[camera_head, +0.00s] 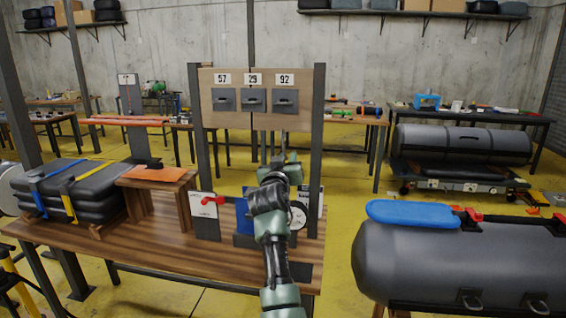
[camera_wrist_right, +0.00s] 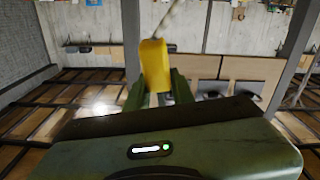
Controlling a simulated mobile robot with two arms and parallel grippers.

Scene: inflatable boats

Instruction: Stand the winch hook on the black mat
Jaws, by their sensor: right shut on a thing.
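My right gripper (camera_head: 280,165) is raised in front of the wooden number board, over the back of the workbench. It is shut on a yellow block-like piece, seen between the green fingers in the right wrist view (camera_wrist_right: 155,65). A thin pale line or rod runs up from this piece; it may be the winch hook, but no hook shape shows clearly. My left gripper is not in view.
The wooden bench (camera_head: 150,245) carries strapped black bundles (camera_head: 85,188), an orange pad (camera_head: 157,174) on a wooden stand, and a red-handled part (camera_head: 212,200). The number board (camera_head: 225,115) stands between dark posts. A grey tank-like tube (camera_head: 450,262) with a blue pad lies right.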

